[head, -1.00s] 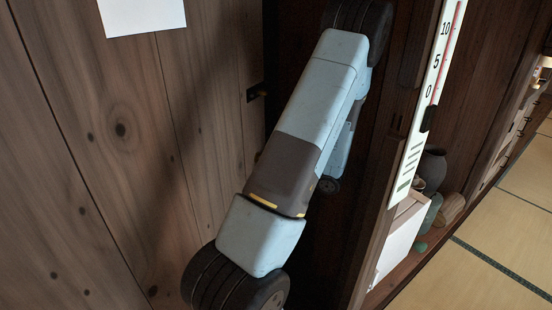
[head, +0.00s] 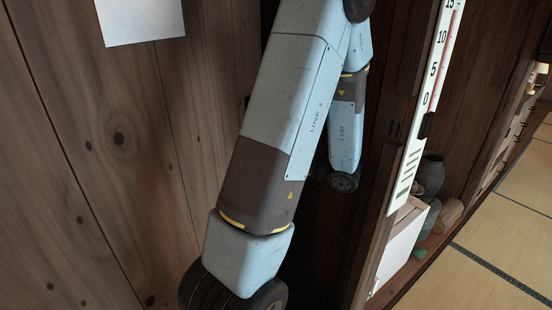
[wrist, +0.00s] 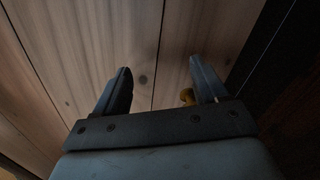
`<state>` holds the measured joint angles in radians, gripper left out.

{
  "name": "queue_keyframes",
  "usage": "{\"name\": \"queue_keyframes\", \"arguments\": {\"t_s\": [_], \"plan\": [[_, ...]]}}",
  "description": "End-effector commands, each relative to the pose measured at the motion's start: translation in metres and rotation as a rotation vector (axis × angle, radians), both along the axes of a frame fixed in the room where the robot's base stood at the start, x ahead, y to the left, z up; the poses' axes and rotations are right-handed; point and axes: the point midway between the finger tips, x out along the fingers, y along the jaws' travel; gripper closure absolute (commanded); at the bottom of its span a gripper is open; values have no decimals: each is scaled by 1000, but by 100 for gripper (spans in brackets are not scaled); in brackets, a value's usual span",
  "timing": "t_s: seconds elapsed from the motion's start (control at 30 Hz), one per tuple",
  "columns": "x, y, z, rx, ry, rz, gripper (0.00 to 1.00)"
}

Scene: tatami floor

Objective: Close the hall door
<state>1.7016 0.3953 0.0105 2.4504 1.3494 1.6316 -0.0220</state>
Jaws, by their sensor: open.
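The hall door (head: 90,180) is a panel of knotty brown planks filling the left of the head view. A dark gap lies between its right edge and the wooden post. A small dark fitting (head: 247,101) at the door's edge is mostly hidden behind my arm. In the wrist view, planks (wrist: 140,40) fill the upper part, with a dark gap on the right. My gripper (wrist: 158,80) is open, its two fingers facing the planks. A small yellow, brass-like piece (wrist: 187,97) shows just left of the right finger; I cannot tell whether they touch. The gripper is not visible in the head view.
A white paper (head: 140,20) is on the door. A thermometer (head: 425,110) hangs on the post right of the gap. Beyond it are a white box (head: 398,245), a dark jar (head: 431,174) and other pots. Tatami floor (head: 490,255) lies clear at the right.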

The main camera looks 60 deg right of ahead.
Motion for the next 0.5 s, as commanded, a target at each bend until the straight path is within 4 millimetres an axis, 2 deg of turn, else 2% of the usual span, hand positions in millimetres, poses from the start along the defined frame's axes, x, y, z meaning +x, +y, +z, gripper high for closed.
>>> {"name": "queue_keyframes", "arguments": {"t_s": [0.23,0.5], "plan": [[-23,28,17,-1,0,-1,28],[-32,38,22,-1,0,0,28]]}}
